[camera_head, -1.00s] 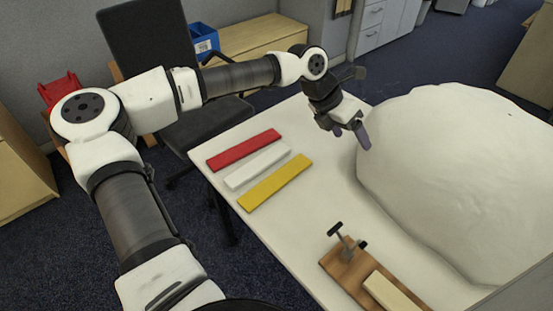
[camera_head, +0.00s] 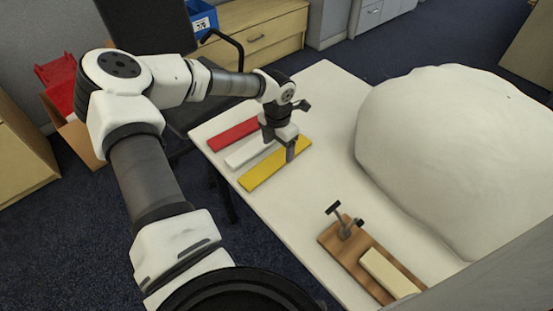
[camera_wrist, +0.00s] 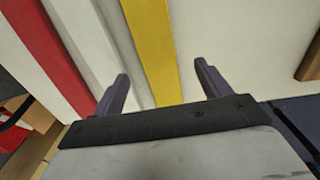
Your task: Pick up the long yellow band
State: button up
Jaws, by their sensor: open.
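The long yellow band (camera_head: 264,175) lies flat on the white table, nearest the front of three parallel bands. In the head view my gripper (camera_head: 285,152) is over its far right part, which it partly hides. In the wrist view the yellow band (camera_wrist: 152,45) runs between my two open fingers (camera_wrist: 162,88), nearer the left one. The fingers appear above the band, and nothing is held. I cannot tell the exact height of the fingertips.
A white band (camera_head: 247,154) and a red band (camera_head: 232,134) lie beside the yellow one. A big white mound (camera_head: 445,150) fills the table's right side. A wooden board (camera_head: 345,250) with a clamp and a pale block lies at the front. Clear table separates them.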

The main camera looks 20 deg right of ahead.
aim_at(277, 159)
notch_tip(277, 159, down, 5)
jog(key=shift+w+a+f+p, duration=0.1)
jog(key=shift+w+p, duration=0.05)
jog(key=shift+p, duration=0.8)
jog(key=shift+c, duration=0.5)
jog(key=c, duration=1)
